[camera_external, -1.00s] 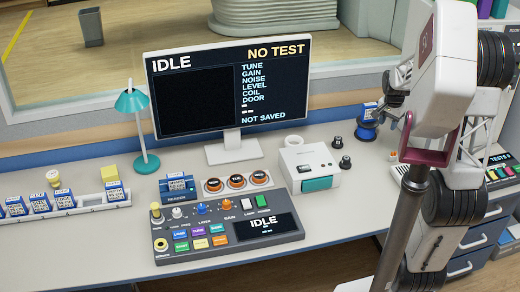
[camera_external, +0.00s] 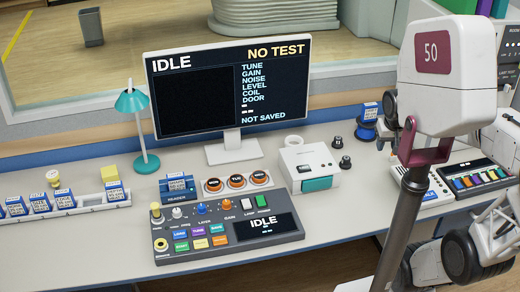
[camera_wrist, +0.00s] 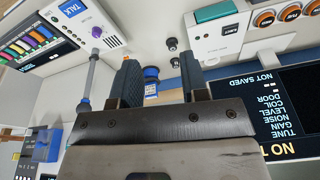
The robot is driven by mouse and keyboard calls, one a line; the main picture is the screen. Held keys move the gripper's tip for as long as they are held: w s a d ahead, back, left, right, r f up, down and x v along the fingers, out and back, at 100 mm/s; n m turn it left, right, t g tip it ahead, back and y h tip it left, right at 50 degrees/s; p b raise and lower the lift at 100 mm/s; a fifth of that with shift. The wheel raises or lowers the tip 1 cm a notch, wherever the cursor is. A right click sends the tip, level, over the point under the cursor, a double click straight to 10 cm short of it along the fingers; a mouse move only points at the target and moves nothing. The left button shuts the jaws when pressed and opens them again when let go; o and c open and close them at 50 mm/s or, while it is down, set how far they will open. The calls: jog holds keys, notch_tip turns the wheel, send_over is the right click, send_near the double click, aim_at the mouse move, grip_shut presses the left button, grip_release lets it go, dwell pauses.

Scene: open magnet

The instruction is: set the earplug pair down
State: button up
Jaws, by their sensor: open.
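I cannot tell for certain which thing is the earplug pair. Two small dark knobbed pieces (camera_external: 340,152) stand upright, apart, on the desk right of the white box; they also show in the wrist view (camera_wrist: 174,52). A blue spool-like holder (camera_external: 362,132) with a blue labelled block (camera_external: 371,111) stands farther back. In the wrist view the blue piece (camera_wrist: 151,73) shows beyond and between my fingers. My gripper (camera_wrist: 158,60) is open, with nothing visibly held. In the external view it is mostly hidden behind the white head-shaped unit.
The white box (camera_external: 308,160) and the monitor (camera_external: 228,85) stand left of the dark pieces. A control console (camera_external: 228,236) lies in front. A grey pole with the white unit (camera_external: 447,75) stands at right.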

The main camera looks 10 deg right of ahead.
jog(key=shift+n, duration=0.9)
jog(key=shift+s+a, duration=0.2)
jog(key=shift+s, duration=0.5)
jog(key=shift+s+a, duration=0.25)
jog(key=shift+s, duration=0.4)
jog(key=shift+s+a, duration=0.2)
jog(key=shift+s, duration=0.5)
